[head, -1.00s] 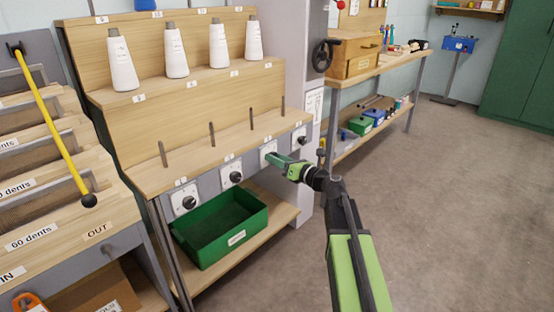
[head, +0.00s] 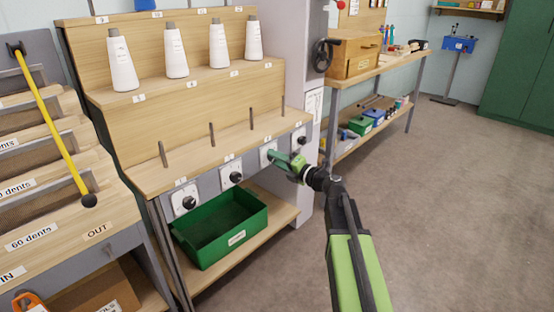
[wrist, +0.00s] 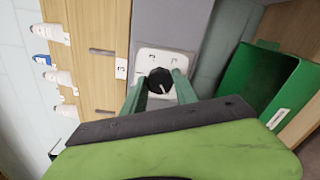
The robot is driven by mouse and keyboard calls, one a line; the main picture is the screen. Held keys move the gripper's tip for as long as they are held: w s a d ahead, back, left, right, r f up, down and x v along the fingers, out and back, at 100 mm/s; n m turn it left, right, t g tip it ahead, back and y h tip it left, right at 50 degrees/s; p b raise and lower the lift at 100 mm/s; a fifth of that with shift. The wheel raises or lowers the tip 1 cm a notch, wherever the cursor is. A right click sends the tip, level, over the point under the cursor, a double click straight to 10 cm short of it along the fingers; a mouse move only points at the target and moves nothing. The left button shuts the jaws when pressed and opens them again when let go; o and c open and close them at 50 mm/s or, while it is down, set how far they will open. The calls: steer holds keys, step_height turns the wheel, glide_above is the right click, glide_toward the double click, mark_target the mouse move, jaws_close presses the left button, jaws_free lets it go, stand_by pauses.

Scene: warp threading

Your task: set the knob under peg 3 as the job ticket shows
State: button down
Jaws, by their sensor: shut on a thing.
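The knob under peg 3 is black and round (wrist: 160,81), on a white dial plate with small marks (wrist: 145,61). A label with a 3 (wrist: 121,69) is beside it. My gripper (wrist: 159,84) is shut on the knob, one green finger on each side. The knob's pale pointer line shows toward the bottom of the wrist view; the dial marks are too small to read. In the head view my gripper (head: 280,158) covers this knob, and part of the dial plate (head: 267,149) shows beside it. Peg 3 (head: 251,118) stands bare above. I cannot identify the job ticket.
Other black knobs sit at left (head: 188,202), (head: 235,177) and right (head: 301,140) on the same rail. A green bin (head: 236,239) stands on the shelf below. White cones (head: 174,52) stand on the upper shelf. A sheet (head: 314,104) hangs on the grey column, unreadable here.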

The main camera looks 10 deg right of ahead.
steer(key=shift+w+d+m, duration=0.1)
steer(key=shift+d+m, duration=0.1)
steer(key=shift+m, duration=0.4)
steer(key=c, duration=1)
jaws_free()
steer(key=shift+a, duration=0.1)
steer(key=shift+o, duration=0.2)
steer(key=v, duration=1.7)
steer(key=shift+s, duration=0.2)
steer(key=shift+r, duration=0.1)
